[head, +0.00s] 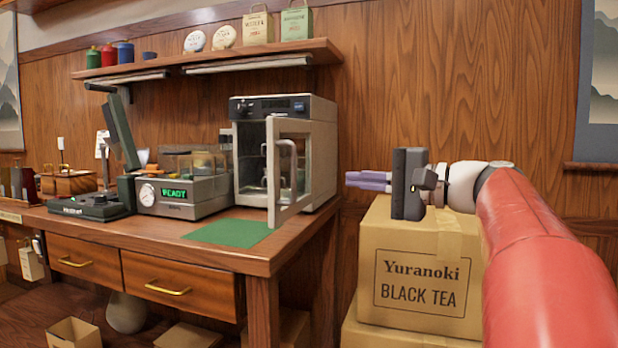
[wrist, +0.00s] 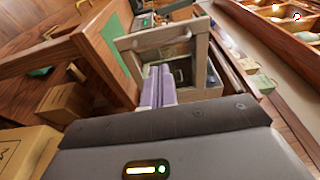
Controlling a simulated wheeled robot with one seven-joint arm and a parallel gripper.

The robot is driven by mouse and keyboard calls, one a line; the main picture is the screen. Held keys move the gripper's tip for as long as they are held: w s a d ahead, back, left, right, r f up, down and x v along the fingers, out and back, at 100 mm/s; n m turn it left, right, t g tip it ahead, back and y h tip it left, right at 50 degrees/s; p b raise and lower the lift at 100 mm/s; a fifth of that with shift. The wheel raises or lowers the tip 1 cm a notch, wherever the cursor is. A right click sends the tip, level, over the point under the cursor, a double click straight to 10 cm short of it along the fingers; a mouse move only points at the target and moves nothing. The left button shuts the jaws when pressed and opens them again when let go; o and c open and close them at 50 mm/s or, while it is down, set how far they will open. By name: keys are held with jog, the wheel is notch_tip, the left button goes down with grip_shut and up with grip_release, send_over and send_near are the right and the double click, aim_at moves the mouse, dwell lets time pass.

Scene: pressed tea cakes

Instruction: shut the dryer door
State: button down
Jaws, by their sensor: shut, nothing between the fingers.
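The dryer (head: 318,165) is a light grey box with a dark top panel, standing at the right end of the wooden desk. Its door (head: 288,168) has a pale frame, a glass pane and a curved handle (head: 283,160), and stands open, swung out toward the front. My gripper (head: 352,180) is shut and empty, to the right of the dryer and apart from it, pointing left. In the wrist view the gripper's lilac fingers (wrist: 156,88) are together, and the door frame (wrist: 128,43) and dryer show beyond them.
A green mat (head: 228,233) lies on the desk in front of the door. A press with a "READY" display (head: 185,193) stands left of the dryer. Stacked cartons (head: 420,245) stand under my gripper. A shelf (head: 220,60) with tins and packets hangs above.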

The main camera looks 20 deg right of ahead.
jog(key=p+x, duration=0.1)
jog(key=x, duration=0.9)
jog(key=shift+w+a, duration=0.1)
jog(key=shift+a, duration=0.05)
